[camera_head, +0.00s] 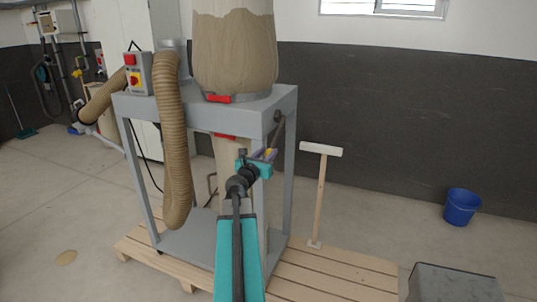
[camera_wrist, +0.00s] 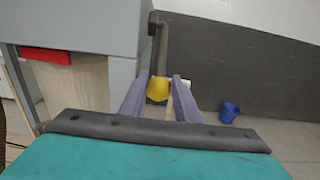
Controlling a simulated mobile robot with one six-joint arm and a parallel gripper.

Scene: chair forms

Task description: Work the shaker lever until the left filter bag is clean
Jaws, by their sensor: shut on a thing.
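The filter bag (camera_head: 235,55) stands above the grey frame; most of its visible part is tan-brown, with a pale band above a wavy line. Its top is cut off. A red clamp (camera_head: 218,98) shows at its foot. The shaker lever (camera_head: 278,129) is a grey bar at the frame's right side, also in the wrist view (camera_wrist: 161,52). It hangs down to a yellow knob (camera_wrist: 158,89). My gripper (camera_head: 263,158) is at the lever's lower end, its two purple fingers (camera_wrist: 160,95) shut on the yellow knob. Only one upper bag is in view.
A grey frame (camera_head: 190,120) stands on a wooden pallet (camera_head: 335,278). A ribbed hose (camera_head: 172,140) hangs at its left beside a red-and-yellow switch box (camera_head: 138,75). A wooden T-shaped stand (camera_head: 320,185), a blue bucket (camera_head: 462,206) and a grey box (camera_head: 450,285) are at right.

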